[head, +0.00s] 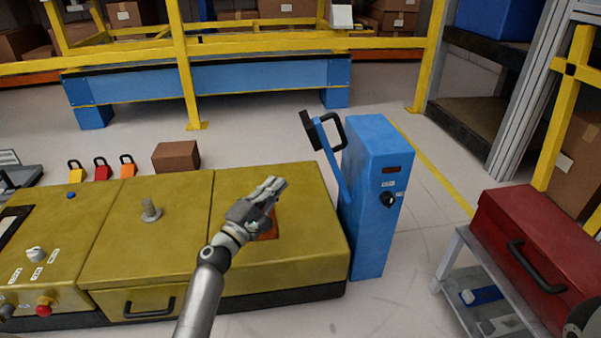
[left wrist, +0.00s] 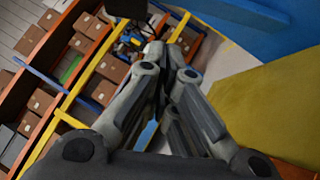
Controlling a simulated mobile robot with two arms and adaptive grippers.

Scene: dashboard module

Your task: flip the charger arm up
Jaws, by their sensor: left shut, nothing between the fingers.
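The charger is a blue post (head: 372,215) standing at the right end of the yellow module (head: 305,268). Its blue charger arm (head: 331,165) rises from the post's left side, leaning up and left, with a black handle (head: 340,130) at the upper end. My left gripper (head: 279,186) is shut and empty above the module's right section, left of the charger arm and apart from it. In the left wrist view, the closed fingers (left wrist: 168,62) point towards the background, with blue surface at upper right. My right gripper does not show.
A red toolbox (head: 535,245) sits on a grey cart at right. A brown box (head: 176,156) and several padlocks (head: 102,168) lie behind the module. A yellow rail (head: 300,43) and blue beam (head: 215,84) cross the back.

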